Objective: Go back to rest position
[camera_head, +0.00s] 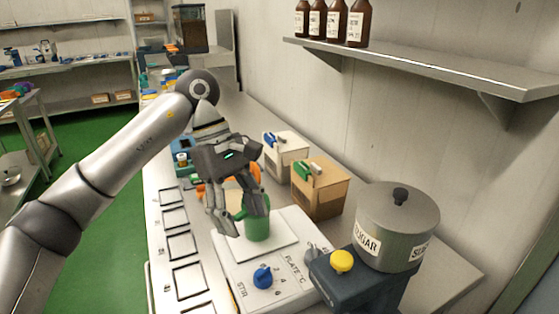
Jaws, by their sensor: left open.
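My left arm comes in from the left and my left gripper (240,218) hangs open, pointing down, over the white stirring hot plate (285,263). A green cylindrical vessel (258,224) stands on the plate's raised square. The gripper's fingers overlap the vessel's left and upper part in the picture. I cannot tell whether they touch it. The vessel's top is partly hidden by the gripper. My right gripper is not in view.
A grey lidded sugar pot (396,222) sits on a dark base with a yellow knob (341,261) at the right. Two boxes (319,189) (286,156) stand behind the plate. Square outlines (190,279) line the bench's left side. A wall shelf (430,68) holds brown bottles.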

